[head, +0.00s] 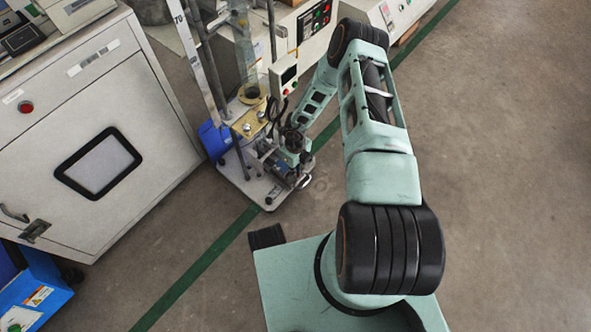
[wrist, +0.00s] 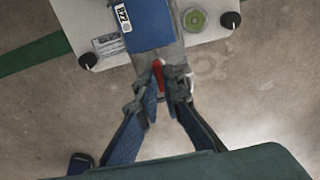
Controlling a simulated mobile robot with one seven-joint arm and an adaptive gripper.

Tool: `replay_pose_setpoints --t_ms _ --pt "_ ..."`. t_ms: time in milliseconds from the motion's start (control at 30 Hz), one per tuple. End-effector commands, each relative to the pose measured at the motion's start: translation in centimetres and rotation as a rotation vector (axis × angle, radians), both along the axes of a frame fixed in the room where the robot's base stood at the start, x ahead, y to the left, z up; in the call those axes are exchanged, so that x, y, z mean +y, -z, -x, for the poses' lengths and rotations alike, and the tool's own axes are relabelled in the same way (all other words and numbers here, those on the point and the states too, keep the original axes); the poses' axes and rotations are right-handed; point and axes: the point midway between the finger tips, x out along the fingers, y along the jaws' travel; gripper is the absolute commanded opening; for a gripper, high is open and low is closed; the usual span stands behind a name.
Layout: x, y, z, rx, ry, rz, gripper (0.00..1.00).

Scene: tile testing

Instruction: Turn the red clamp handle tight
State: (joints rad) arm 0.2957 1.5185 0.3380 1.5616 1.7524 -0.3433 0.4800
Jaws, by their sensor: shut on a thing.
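The red clamp handle (wrist: 158,74) shows in the wrist view as a small red piece between the fingers of my gripper (wrist: 167,82). The fingers are closed in on it, and they hide most of it. The handle sits at the near end of a grey metal part below a blue block (wrist: 150,25) with a white tag. In the head view my arm reaches down to the low front of the test machine (head: 247,187). I cannot make out the red handle there, and my gripper is largely hidden behind the wrist and machine parts.
The machine's pale base plate carries black knobs (wrist: 88,61) and a green round part (wrist: 196,20). A large white cabinet (head: 60,120) stands at the left, with a blue box (head: 40,290) below it.

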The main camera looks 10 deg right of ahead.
Motion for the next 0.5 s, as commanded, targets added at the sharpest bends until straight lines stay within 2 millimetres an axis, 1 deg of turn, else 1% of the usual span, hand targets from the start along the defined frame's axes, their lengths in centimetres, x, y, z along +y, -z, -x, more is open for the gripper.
replay_pose_setpoints --t_ms 400,433,500 --pt "0.03 -0.01 -0.02 -0.001 0.01 -0.001 0.0" --pt "0.03 -0.01 -0.01 -0.001 0.01 -0.001 0.08" --pt "0.03 -0.01 -0.02 -0.001 0.009 -0.001 0.16"
